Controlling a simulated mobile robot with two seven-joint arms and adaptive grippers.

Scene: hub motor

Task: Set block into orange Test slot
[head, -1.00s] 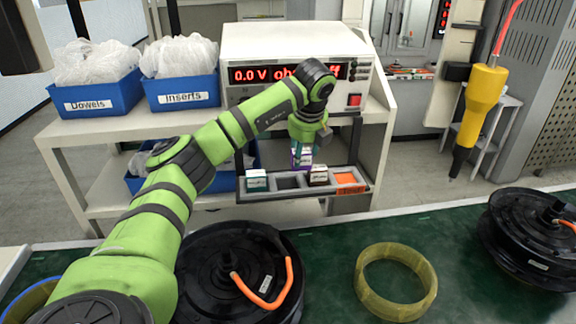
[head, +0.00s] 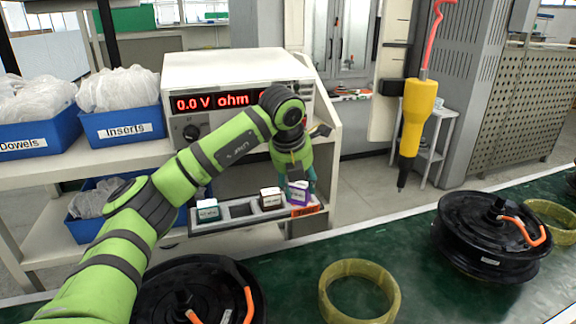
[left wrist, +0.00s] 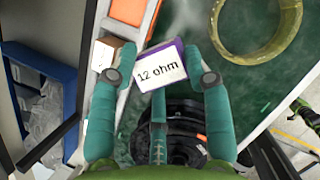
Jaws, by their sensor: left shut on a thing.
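My left gripper (head: 299,180) is shut on a purple block with a white top (head: 298,192), held over the right end of the grey tray (head: 223,229). The block's label reads "12 ohm" in the left wrist view (left wrist: 160,68), where it lies between the teal fingers of my left gripper (left wrist: 160,85). The orange Test slot (head: 306,211) is partly hidden by the block and gripper. It shows bare at the top of the left wrist view (left wrist: 129,11), apart from the block. The block looks slightly tilted. My right gripper is not recognisable in either view.
The tray also holds a teal block (head: 207,210) and a brown block (head: 271,198), with an empty dark slot (head: 240,210) between them. The meter (head: 238,80) stands behind. Hub motors (head: 490,236) and a yellow ring (head: 359,292) lie on the green bench.

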